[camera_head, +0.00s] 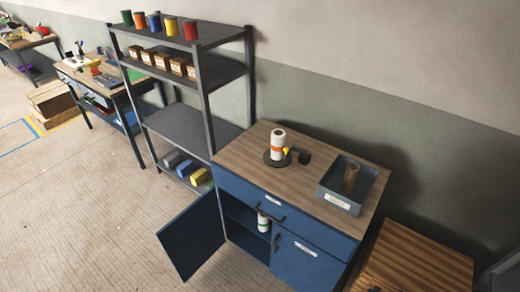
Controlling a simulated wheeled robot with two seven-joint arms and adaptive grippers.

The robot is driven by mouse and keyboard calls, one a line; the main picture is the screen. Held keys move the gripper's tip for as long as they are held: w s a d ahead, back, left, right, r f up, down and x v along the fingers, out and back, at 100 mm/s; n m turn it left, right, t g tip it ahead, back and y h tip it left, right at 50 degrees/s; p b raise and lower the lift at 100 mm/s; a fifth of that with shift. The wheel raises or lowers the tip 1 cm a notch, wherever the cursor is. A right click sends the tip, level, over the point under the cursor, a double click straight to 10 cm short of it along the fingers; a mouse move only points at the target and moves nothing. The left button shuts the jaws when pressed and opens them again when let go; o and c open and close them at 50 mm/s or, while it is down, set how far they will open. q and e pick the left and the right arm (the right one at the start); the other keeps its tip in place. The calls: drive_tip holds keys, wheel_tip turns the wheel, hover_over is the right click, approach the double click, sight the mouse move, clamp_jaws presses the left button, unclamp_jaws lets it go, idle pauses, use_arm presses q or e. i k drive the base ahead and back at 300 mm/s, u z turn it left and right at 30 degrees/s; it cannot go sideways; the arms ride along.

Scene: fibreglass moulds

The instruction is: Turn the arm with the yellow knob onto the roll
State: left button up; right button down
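A white roll (278,139) with an orange band stands upright on a dark round base (272,163) on the wooden cabinet top. A small yellow knob (286,150) shows at the roll's lower right side. A black block (303,156) sits just right of the knob and seems to belong to the arm. The arm itself is too small to make out clearly, and I cannot tell whether it touches the roll. Neither of my grippers can be made out in the head view.
A grey labelled tray (373,192) holding a brown tube (350,178) stands right of the roll. The blue cabinet's left door (192,243) hangs open, with another roll (263,222) inside. A shelf rack (205,92) stands behind left. A wooden surface (425,262) is at lower right.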

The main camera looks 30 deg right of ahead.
sight(287, 151)
drive_tip(key=z, duration=0.05)
drive_tip(key=i, duration=0.85)
drive_tip(key=z, duration=0.35)
